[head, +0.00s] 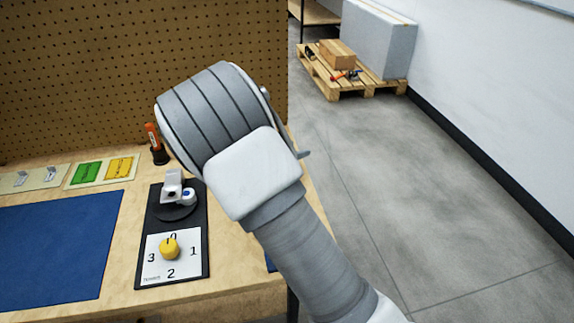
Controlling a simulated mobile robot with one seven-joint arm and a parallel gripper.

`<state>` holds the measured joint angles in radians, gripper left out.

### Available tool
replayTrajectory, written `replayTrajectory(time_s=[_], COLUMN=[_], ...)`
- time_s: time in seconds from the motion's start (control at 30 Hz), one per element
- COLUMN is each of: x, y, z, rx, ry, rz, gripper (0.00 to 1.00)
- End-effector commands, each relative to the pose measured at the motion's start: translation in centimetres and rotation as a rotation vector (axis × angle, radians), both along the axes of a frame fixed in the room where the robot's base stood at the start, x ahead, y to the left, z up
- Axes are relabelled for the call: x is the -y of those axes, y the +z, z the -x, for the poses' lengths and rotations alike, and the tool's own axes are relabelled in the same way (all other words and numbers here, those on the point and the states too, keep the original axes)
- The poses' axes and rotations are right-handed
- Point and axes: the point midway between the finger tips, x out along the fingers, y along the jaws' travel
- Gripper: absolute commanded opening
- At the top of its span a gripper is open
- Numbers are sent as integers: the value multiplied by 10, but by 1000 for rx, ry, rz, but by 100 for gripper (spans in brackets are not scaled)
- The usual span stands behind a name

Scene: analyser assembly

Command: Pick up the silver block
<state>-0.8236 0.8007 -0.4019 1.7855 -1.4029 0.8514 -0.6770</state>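I cannot single out a silver block with certainty. Two small silver-grey pieces sit on a pale plate at the far left of the workbench: one on the left (20,179) and one on the right (49,174). A white and grey device (173,187) with a dark round opening stands on a round black base on the black panel (144,270). My arm crosses the middle of the view over the bench's right side. My gripper is not visible, apparently hidden behind my arm, so I see nothing held.
A plate beside the pieces holds a green part (87,172) and a yellow part (119,167). A blue mat (55,250) lies clear in front. A yellow knob (169,248) sits on a numbered dial. An orange-handled tool (153,137) stands near the pegboard (80,70).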

Motion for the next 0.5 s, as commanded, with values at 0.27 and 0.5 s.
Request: replayTrajectory(time_s=[0.27, 0.5], x=[0, -1], y=[0, -1], z=[0, 1], rx=[0, -3], ry=[0, 0], rz=[0, -1], gripper=[7, 0])
